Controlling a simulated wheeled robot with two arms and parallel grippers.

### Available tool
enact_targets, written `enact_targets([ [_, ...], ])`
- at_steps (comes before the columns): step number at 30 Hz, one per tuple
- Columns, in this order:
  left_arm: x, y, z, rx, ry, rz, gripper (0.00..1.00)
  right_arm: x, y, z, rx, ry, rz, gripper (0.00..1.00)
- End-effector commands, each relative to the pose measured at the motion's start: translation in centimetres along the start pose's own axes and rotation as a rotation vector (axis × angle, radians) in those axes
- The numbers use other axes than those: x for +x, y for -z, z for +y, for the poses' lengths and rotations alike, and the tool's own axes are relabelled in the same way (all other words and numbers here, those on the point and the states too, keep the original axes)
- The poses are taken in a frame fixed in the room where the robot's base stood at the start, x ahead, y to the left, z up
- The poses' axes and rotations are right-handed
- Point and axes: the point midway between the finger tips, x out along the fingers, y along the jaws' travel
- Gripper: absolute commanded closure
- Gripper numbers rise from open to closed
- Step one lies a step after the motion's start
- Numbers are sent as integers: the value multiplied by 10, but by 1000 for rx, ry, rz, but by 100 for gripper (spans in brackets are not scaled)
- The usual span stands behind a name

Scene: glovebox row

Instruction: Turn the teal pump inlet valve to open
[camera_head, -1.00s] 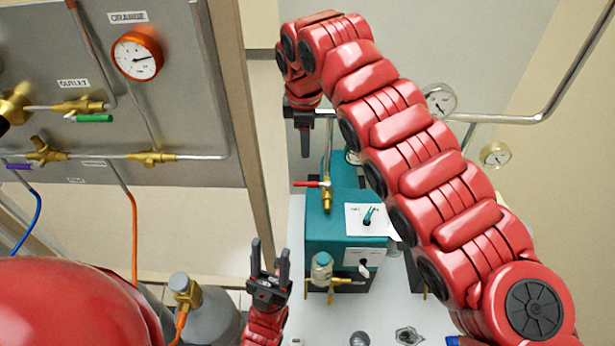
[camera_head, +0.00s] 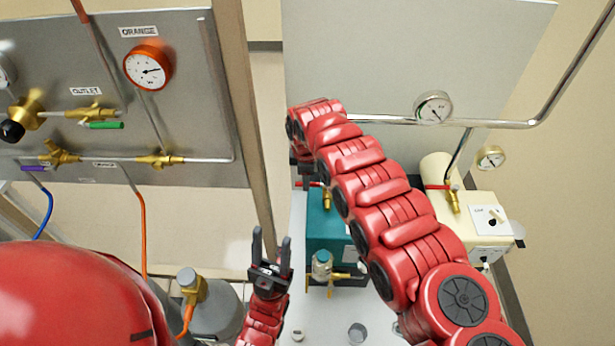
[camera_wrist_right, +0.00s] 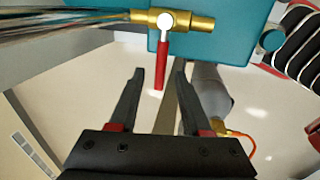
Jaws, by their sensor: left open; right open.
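The teal pump (camera_head: 326,229) stands on the white bench, partly hidden behind my right arm. Its inlet valve has a brass body (camera_wrist_right: 180,20) and a red lever handle (camera_wrist_right: 161,62), which points down the picture in the right wrist view. In the head view the red handle (camera_head: 316,184) shows only in part beside my right gripper (camera_head: 306,183). In the right wrist view my right gripper (camera_wrist_right: 157,72) is open, with the handle's free end appearing between its fingertips; contact cannot be told. My left gripper (camera_head: 271,245) is open and empty, left of the pump's front.
A cream pump (camera_head: 450,205) stands right of my right arm. A steel pipe with a gauge (camera_head: 434,107) runs behind. A grey panel with valves (camera_head: 195,90) is at the left, above grey cylinders (camera_head: 215,315). A small glass-and-brass fitting (camera_head: 322,264) sits at the teal pump's front.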

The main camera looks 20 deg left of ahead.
Motion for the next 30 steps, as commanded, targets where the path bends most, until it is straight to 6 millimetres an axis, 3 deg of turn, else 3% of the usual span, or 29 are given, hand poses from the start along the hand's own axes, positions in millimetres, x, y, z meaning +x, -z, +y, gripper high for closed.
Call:
enact_targets([
  [6, 1, 0, 0, 0, 0, 0, 50, 13, -2, -1, -1, -1, -6, 52],
  [16, 1, 0, 0, 0, 0, 0, 50, 15, -3, -1, 0, -1, -8, 52],
  [24, 1, 0, 0, 0, 0, 0, 50, 15, -3, -1, 0, -1, -8, 100],
  [30, 1, 0, 0, 0, 0, 0, 50, 15, -3, -1, 0, -1, -8, 100],
])
